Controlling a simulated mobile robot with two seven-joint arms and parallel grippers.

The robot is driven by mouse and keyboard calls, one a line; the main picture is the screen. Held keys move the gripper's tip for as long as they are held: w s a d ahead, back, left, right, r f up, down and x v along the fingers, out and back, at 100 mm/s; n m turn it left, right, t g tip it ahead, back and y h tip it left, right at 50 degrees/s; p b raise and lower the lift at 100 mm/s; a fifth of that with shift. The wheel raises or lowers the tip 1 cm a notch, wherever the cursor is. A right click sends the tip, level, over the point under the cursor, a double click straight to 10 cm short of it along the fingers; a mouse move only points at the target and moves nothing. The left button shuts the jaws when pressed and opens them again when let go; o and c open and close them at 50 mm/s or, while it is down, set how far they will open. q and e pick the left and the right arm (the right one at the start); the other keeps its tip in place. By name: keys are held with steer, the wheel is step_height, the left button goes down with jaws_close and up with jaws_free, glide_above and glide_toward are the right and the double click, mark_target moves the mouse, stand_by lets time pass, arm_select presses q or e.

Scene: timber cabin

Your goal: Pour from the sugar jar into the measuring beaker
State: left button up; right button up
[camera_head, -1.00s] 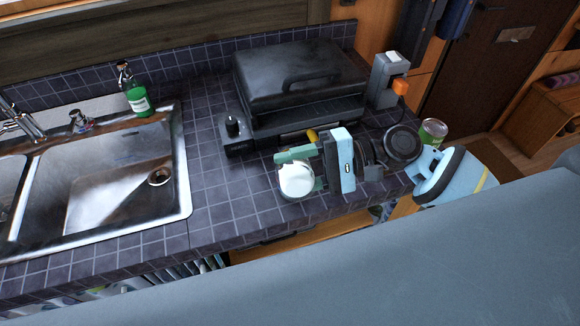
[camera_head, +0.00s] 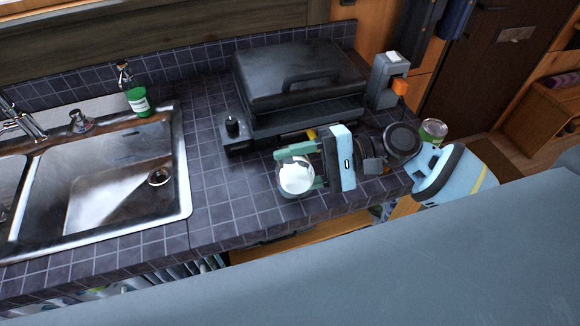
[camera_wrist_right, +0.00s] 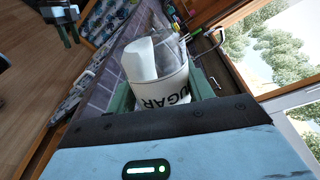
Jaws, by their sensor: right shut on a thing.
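The sugar jar (camera_head: 297,177) is in my right gripper (camera_head: 293,168), above the counter in front of the black grill. Its white contents show in the head view. In the right wrist view the white jar (camera_wrist_right: 168,92), lettered "SUGAR", sits between the green fingers of my right gripper (camera_wrist_right: 162,92), which is shut on it. It looks tilted. A pale shape and a clear shape show at its mouth; I cannot tell whether either is the measuring beaker. I cannot make out the beaker in the head view.
The black grill (camera_head: 300,85) stands behind the jar. A steel sink (camera_head: 110,170) and a green bottle (camera_head: 138,100) are at left. A can (camera_head: 432,131) is at right. The tiled counter (camera_head: 225,205) between sink and jar is clear.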

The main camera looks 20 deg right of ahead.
steer(key=shift+w+r+m, duration=0.25)
steer(key=shift+w+m, duration=0.05)
steer(key=shift+m, duration=0.4)
stand_by(1.2)
